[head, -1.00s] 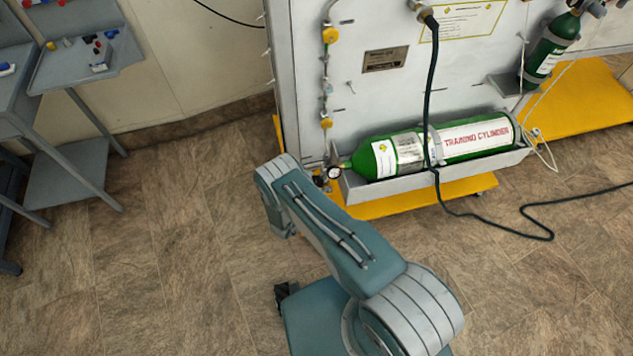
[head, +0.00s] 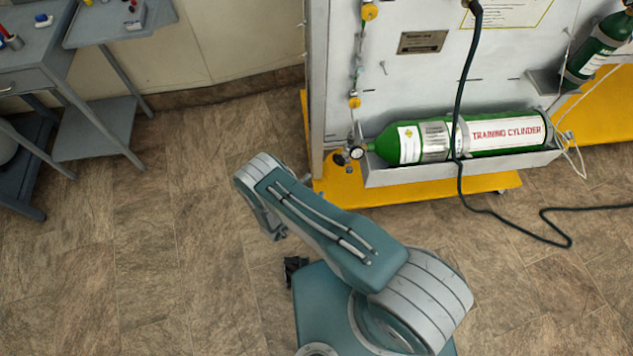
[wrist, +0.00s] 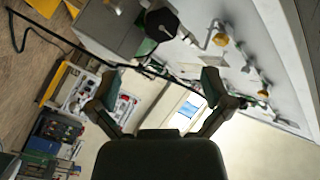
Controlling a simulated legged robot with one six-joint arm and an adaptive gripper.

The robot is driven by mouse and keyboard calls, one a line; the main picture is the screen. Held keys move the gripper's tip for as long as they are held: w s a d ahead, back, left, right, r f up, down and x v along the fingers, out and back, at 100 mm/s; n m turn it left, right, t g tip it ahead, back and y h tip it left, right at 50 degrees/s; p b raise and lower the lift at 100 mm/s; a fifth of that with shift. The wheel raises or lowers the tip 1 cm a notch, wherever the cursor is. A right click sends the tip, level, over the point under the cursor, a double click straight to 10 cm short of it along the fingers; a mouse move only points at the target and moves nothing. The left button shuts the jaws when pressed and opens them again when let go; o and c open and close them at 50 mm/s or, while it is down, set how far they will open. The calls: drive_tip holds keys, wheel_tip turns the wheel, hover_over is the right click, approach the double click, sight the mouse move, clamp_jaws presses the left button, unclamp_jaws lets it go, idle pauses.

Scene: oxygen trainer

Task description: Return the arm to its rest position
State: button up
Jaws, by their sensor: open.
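My arm (head: 325,222) is folded over my teal base in the head view. Its elbow points up and left, in front of the panel's lower left corner and apart from it. My gripper (wrist: 162,76) shows in the wrist view with its two fingers spread wide and nothing between them.
A green training cylinder (head: 490,135) lies in a tray on the panel (head: 395,85) with a yellow base. A black hose (head: 461,100) hangs down and runs over the floor. Grey carts (head: 95,135) stand at left. Floor between is clear.

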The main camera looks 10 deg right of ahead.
drive_tip(key=w+a+r+n+y, duration=0.1)
drive_tip(key=w+a+r+y, duration=0.2)
drive_tip(key=w+r, duration=0.5)
drive_tip(key=w+a+r+n+y, duration=0.1)
drive_tip(key=w+a+r+y, duration=0.3)
drive_tip(key=w+r, duration=0.4)
wheel_tip(320, 180, up, 22)
drive_tip(key=w+n+y, duration=0.3)
drive_tip(key=n+y, duration=0.2)
drive_tip(key=y, duration=0.1)
drive_tip(key=s+d+r+n+g+y, duration=0.1)
drive_tip(key=s+d+r+n+y, duration=0.15)
drive_tip(key=s+r, duration=0.5)
drive_tip(key=s+d+r+n+g+y, duration=0.1)
drive_tip(key=s+d+r+n+g, duration=0.2)
drive_tip(key=s+r, duration=0.4)
drive_tip(key=s+d+r+n+h, duration=0.1)
drive_tip(key=s+d+n, duration=0.1)
drive_tip(key=s, duration=0.6)
drive_tip(key=s+d+r+n+g+h, duration=0.1)
drive_tip(key=s+d+r+n, duration=0.1)
drive_tip(key=s+d, duration=0.3)
drive_tip(key=s+d+r+n+g+h, duration=0.1)
drive_tip(key=s+d, duration=0.3)
drive_tip(key=s, duration=0.6)
drive_tip(key=shift+s+r+n, duration=0.15)
drive_tip(key=shift+s+n, duration=0.25)
drive_tip(key=shift+n, duration=0.15)
